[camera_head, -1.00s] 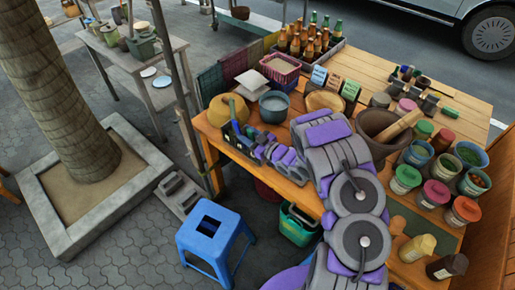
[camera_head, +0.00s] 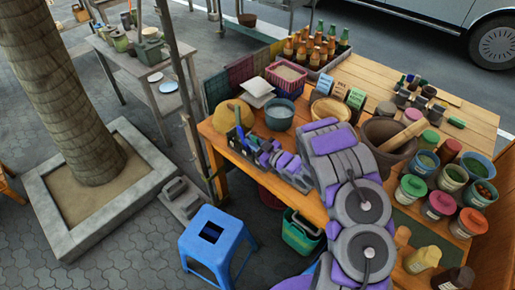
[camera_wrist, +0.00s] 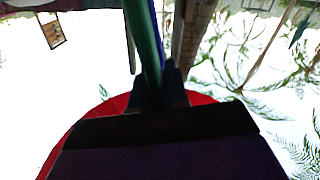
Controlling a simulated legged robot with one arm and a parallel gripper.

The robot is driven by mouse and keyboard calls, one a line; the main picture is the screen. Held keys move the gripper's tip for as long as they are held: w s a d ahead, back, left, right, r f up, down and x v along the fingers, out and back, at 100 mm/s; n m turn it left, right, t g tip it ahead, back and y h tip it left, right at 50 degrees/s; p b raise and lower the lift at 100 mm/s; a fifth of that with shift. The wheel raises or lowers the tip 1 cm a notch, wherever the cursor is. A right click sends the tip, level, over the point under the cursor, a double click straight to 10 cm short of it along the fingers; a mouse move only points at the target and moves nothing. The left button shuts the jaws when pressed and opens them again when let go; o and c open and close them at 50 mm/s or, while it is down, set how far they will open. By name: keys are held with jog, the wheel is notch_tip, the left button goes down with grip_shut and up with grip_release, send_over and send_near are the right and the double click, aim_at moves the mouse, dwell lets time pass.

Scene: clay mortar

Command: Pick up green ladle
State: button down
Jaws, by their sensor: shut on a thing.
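The green ladle (camera_wrist: 143,45) shows in the wrist view as a long green handle running up from between the fingers and out of the top of the picture. Its bowl is not visible. My gripper (camera_wrist: 160,88) is shut on this handle. In the head view my gripper (camera_head: 240,138) is at the table's left edge, beside a round tan gourd-like thing (camera_head: 222,117). The ladle is too small to make out clearly there.
The wooden table (camera_head: 468,108) is crowded. A grey bowl (camera_head: 279,117), a large brown mortar (camera_head: 378,135), a crate of bottles (camera_head: 325,66) and several lidded jars stand on it. A blue stool (camera_head: 213,232) and a green bin (camera_head: 300,235) are on the paving.

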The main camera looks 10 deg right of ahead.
notch_tip(320, 180, up, 10)
jog(key=p, duration=0.2)
dwell(0.5)
jog(key=c, duration=1.6)
grip_release()
jog(key=shift+c, duration=0.2)
grip_shut()
